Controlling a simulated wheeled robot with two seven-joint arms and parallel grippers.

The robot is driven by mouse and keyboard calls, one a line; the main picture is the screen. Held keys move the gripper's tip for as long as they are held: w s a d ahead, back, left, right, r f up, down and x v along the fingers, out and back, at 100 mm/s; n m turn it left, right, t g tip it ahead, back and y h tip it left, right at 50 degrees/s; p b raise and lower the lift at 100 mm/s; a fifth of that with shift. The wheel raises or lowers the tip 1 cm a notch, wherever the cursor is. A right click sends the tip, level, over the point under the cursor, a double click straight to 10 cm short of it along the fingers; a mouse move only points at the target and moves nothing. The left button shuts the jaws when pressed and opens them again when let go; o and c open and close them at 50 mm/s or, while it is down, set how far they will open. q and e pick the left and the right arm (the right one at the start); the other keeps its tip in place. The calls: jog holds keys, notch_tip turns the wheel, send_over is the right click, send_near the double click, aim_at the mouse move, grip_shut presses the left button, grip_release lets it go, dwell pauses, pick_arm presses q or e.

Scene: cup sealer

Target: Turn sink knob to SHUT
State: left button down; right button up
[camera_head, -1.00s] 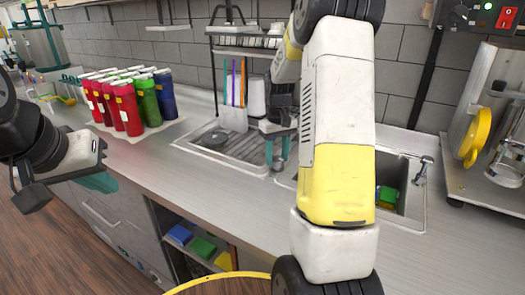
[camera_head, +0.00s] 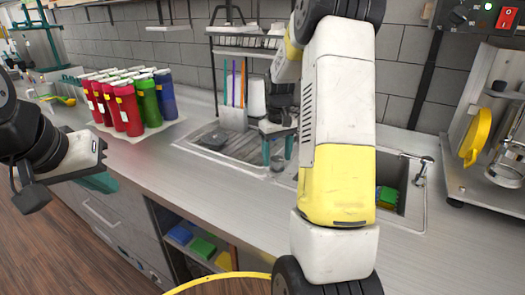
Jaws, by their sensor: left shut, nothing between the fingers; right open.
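The sink (camera_head: 412,200) is at the right of the counter, partly hidden behind my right arm. A small metal fitting (camera_head: 423,168) stands at its right rim; I cannot tell whether it is the knob. No SHUT marking is readable. My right gripper (camera_head: 278,150) is open, with teal fingers pointing down near the sink's left side, by the drainboard's edge. My arm hides much of that area, and I cannot see whether anything is between the fingers. My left gripper (camera_head: 103,183) is shut and empty, in front of the counter's left part.
Red, green and blue bottles (camera_head: 130,105) stand on a mat at the left. A dish rack (camera_head: 245,60) stands behind the drainboard (camera_head: 235,148). A machine with a yellow part (camera_head: 476,138) is at the right. The counter front (camera_head: 205,185) is clear.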

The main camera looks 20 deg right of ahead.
aim_at(277, 159)
notch_tip(277, 159, up, 8)
jog(key=shift+f, duration=0.1)
dwell(0.5)
jog(key=s+a+r+t+y, duration=0.1)
jog(key=s+a+r+t, duration=0.2)
jog(key=s+a+r, duration=0.65)
jog(key=s+a+f+m+t+y, duration=0.1)
jog(key=s+a+t, duration=0.2)
jog(key=s, duration=1.1)
jog(key=shift+s+a, duration=0.3)
